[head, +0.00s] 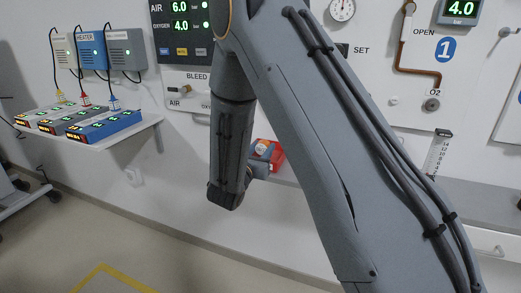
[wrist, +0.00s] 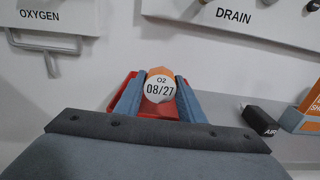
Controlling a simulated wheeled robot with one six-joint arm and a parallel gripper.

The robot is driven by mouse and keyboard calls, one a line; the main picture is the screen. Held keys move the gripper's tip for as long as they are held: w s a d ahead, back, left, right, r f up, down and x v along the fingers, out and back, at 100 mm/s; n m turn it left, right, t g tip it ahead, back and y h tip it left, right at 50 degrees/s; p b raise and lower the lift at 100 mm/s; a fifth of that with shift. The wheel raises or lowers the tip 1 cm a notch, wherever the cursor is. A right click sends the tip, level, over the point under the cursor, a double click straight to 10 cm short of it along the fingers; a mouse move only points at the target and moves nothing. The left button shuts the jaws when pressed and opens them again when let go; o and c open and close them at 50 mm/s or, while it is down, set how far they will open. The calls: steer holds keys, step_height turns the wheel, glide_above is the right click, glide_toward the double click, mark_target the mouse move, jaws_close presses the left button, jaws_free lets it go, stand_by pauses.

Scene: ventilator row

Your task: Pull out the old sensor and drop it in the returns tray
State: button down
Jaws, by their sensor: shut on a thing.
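My gripper (wrist: 160,100) is shut on an orange sensor (wrist: 160,71) whose white round face reads "O2 08/27". The two blue-grey fingers press on its left and right sides. A red tray (wrist: 121,106) lies behind and below the fingers on the ledge. I cannot tell whether the sensor touches the tray or is held just over it. In the head view the red tray (head: 276,155) shows beside my forearm, with the sensor (head: 262,147) at it. My gripper (head: 256,166) is mostly hidden there by my arm.
In the wrist view a black piece marked "AIR" (wrist: 260,120) and an orange box (wrist: 306,112) stand to the right on the grey ledge (wrist: 222,110). A metal handle (wrist: 52,48) sticks out under "OXYGEN". In the head view a shelf (head: 135,132) at left bears several boxes.

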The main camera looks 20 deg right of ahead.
steer(key=c, duration=1.1)
jaws_free()
steer(key=v, duration=0.7)
steer(key=shift+s+a, duration=0.25)
steer(key=shift+d, duration=0.1)
